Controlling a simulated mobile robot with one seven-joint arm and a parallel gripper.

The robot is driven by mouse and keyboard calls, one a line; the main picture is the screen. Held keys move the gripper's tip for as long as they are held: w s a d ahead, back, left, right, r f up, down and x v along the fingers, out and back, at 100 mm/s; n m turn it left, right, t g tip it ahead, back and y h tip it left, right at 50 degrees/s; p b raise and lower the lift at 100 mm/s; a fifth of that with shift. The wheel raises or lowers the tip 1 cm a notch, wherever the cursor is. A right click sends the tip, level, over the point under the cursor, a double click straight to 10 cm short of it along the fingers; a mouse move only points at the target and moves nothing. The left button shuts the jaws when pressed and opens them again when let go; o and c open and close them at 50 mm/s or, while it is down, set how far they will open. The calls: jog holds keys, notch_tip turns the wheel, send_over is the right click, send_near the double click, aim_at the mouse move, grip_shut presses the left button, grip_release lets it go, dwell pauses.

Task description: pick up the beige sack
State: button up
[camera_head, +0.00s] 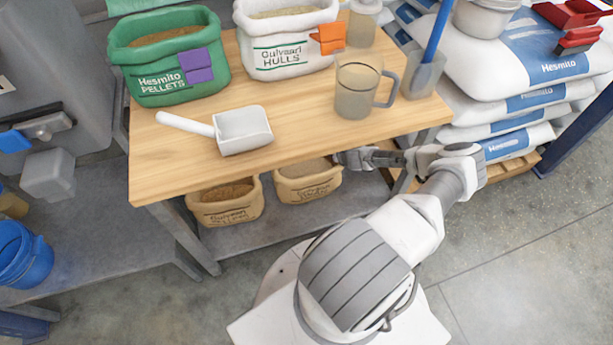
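Two open beige sacks stand on the shelf below the wooden table. The left beige sack (227,212) has lettering that seems to read "Gulvaari Pellets" and shows brown contents. The right beige sack (309,188) has lettering too small to read surely. The tabletop edge hides part of both sacks' tops. My gripper (358,159) is at the table's front edge, to the right of and above the right sack, pointing left. It appears apart from both sacks. Its fingers are small and dark, and I cannot tell whether they are open.
The wooden table (290,155) carries a green sack (150,85), a white sack (275,60), a white scoop (243,130) and a clear jug (352,100). A table leg (190,245) stands left of the beige sacks. Stacked white-blue bags (530,70) are at right. Floor at lower right is clear.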

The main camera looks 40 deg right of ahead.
grip_shut()
dwell(1.4)
